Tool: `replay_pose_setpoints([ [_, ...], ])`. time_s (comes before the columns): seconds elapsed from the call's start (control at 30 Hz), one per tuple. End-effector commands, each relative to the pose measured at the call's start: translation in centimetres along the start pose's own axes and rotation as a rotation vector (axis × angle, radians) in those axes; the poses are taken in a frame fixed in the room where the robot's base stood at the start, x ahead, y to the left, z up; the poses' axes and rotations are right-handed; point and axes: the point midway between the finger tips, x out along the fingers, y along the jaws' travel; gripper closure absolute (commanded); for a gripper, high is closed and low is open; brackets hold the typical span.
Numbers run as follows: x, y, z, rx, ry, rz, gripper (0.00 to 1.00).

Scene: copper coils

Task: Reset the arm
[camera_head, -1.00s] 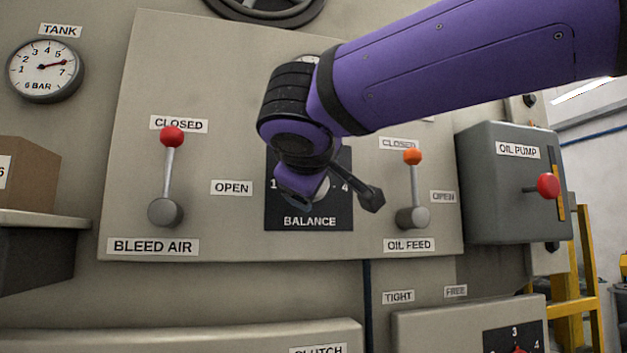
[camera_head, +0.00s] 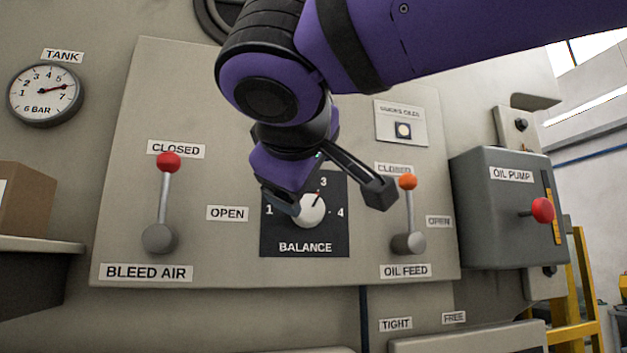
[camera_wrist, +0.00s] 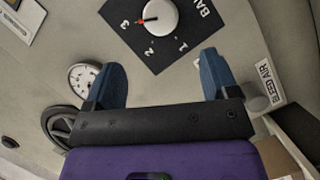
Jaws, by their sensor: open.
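My purple arm reaches in from the upper right of the head view. My gripper (camera_head: 328,203) is open and empty in front of the panel, its two fingers spread apart near the balance dial. In the wrist view my gripper (camera_wrist: 160,85) shows two blue fingers wide apart with nothing between them. The white balance knob (camera_head: 311,210) sits on a black plate between the fingers in the head view, its red mark pointing near 3. In the wrist view the knob (camera_wrist: 160,16) lies beyond the fingertips, apart from them.
The bleed air lever (camera_head: 165,205) with a red ball stands upright at left. The oil feed lever (camera_head: 408,215) with an orange ball stands close to the right finger. The oil pump box (camera_head: 490,225) juts out at right. A shelf (camera_head: 40,243) with a box is at far left.

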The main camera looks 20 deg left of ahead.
Motion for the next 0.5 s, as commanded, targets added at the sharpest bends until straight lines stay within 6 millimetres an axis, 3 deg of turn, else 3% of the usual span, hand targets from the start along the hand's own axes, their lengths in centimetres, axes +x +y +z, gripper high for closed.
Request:
replay_pose_setpoints([
  [0.33,0.2,0.1,0.5,0.001,-0.011,-0.002,0.2],
  [0.43,1.1,0.3,3.0,0.009,-0.061,-0.015,0.2],
  [0.5,2.0,0.5,6.2,0.025,-0.127,-0.034,0.2],
])
